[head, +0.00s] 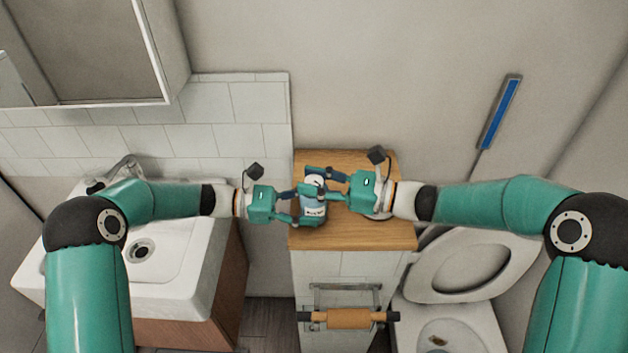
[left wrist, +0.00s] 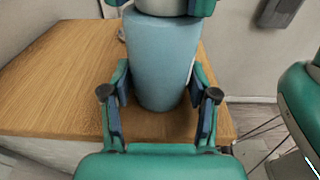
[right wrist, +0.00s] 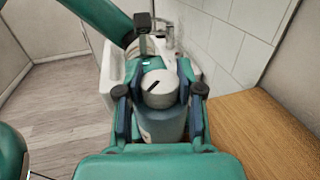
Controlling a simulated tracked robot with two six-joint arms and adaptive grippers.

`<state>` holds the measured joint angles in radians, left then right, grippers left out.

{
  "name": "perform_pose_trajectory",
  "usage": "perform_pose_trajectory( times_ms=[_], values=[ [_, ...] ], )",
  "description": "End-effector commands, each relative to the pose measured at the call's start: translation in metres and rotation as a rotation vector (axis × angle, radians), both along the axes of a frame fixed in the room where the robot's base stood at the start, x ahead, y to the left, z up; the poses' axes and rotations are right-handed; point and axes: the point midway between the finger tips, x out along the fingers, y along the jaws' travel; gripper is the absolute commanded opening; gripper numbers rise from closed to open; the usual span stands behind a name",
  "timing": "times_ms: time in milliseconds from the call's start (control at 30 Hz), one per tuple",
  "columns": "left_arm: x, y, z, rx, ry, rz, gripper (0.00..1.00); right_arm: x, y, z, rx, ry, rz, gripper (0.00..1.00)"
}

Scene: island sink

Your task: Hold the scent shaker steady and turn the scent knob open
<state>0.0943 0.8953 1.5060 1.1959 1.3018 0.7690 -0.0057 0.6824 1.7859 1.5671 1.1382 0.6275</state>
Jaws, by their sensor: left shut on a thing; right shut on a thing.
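The scent shaker (head: 313,208) is a light blue bottle standing upright on the wooden cabinet top (head: 353,233). Its blue body fills the middle of the left wrist view (left wrist: 163,60). My left gripper (head: 299,207) is shut on the shaker's body, a finger on each side. The scent knob (right wrist: 160,88) is a white round cap with a dark line across it, on top of the shaker. My right gripper (right wrist: 160,98) is shut around the knob at the top of the shaker, above my left gripper. Its fingers partly hide the knob in the head view.
A white sink (head: 185,262) with a faucet stands at the left. A toilet (head: 462,265) with its lid up is at the lower right. A paper roll holder (head: 348,318) is on the cabinet front. The wooden top behind the shaker is mostly clear.

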Motion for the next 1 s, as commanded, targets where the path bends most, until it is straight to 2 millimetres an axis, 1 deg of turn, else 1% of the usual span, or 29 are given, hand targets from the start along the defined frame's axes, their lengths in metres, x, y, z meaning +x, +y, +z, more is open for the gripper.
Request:
perform_pose_trajectory(
  times_ms=[133,400,433,567,867,1000],
  values=[
    [-0.0017,-0.0012,-0.001,0.001,0.002,-0.006,0.39,0.0007,-0.0008,0.0007,-0.001,0.0,0.038,0.02],
    [-0.0017,-0.0011,-0.0011,0.002,0.001,-0.006,0.39,0.0005,-0.0008,0.0007,-0.001,-0.001,0.038,0.02],
    [-0.0017,-0.001,-0.0011,0.002,0.001,-0.006,0.39,0.0006,-0.0008,0.0007,-0.001,-0.001,0.038,0.42],
    [-0.0015,-0.0009,-0.0011,0.002,0.001,-0.005,0.39,0.0004,-0.0007,0.0005,-0.001,0.0,0.038,0.63],
    [-0.001,-0.0006,-0.0011,0.002,0.001,-0.003,0.39,0.0001,-0.0009,-0.0001,-0.002,0.0,0.039,0.64],
    [-0.0008,-0.0005,-0.001,0.002,0.001,-0.003,0.39,-0.0011,-0.0076,-0.0002,-0.002,0.0,0.038,0.64]
  ],
)
